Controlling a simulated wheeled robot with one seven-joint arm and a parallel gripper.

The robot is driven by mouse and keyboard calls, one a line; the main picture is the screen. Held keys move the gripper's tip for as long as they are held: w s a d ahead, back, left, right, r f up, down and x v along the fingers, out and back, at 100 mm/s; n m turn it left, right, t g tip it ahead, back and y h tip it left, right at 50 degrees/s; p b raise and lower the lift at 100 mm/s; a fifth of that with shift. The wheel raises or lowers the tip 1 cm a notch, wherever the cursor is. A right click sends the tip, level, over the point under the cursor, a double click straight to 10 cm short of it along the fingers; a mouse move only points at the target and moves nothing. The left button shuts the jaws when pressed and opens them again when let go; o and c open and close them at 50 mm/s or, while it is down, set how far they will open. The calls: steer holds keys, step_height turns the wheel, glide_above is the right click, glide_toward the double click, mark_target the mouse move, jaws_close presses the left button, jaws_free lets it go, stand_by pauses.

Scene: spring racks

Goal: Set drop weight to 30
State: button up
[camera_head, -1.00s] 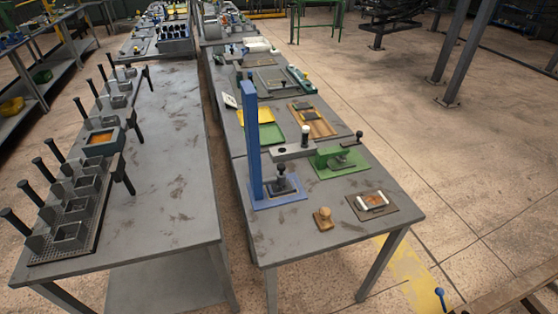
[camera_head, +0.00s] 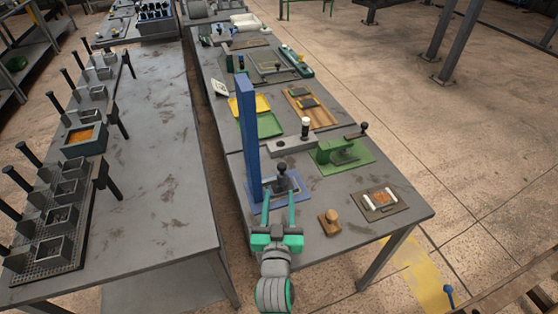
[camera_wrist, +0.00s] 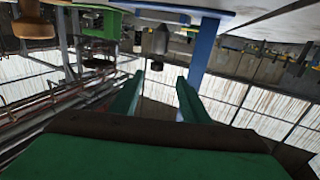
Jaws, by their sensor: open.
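A dark weight with a round knob (camera_head: 281,175) sits low beside the post. In the wrist view, which looks inverted, the dark weight (camera_wrist: 160,44) and the blue post (camera_wrist: 203,45) show beyond the fingers. My gripper (camera_head: 279,200) has green fingers spread apart with nothing between them; it also shows in the wrist view (camera_wrist: 159,82). Its fingertips overlap the base in the head view; contact cannot be told. No scale reading is legible.
A green press (camera_head: 340,152) and a grey block with a white-topped post (camera_head: 295,145) stand behind. A wooden knob (camera_head: 329,222) and a brown board with white rollers (camera_head: 379,201) are to the right. Another table with handled boxes (camera_head: 70,190) is at left.

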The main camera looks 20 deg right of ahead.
mark_target(283, 170)
steer(key=x, duration=1.1)
steer(key=shift+d+r, duration=0.35)
steer(key=shift+r, duration=0.05)
steer(key=shift+w+d, duration=0.1)
steer(key=shift+w, duration=0.5)
steer(key=shift+c, duration=0.4)
jaws_close()
